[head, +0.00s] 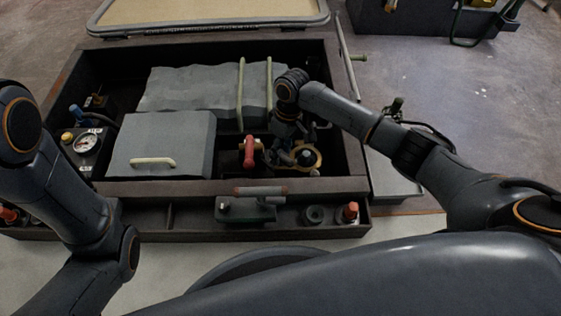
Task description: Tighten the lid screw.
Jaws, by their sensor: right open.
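My right arm reaches in from the right, over the dark open box. My right gripper (288,150) points down inside the box's right part, open. Beside it, to its right, is a round brass-coloured fitting (316,163) with a dark middle, which may be the lid that carries the screw. The screw itself is too small and too covered by the gripper to make out. I cannot tell whether the fingers touch the fitting. My left arm shows at the left, but its gripper is out of view.
A red-handled valve (249,150) stands just left of the gripper. A grey block with a pale handle (163,135) and a strapped grey block (190,88) fill the box's middle. A gauge (86,143) is at left. The front tray (180,216) holds a grey-green tool and a red-capped bottle (350,213).

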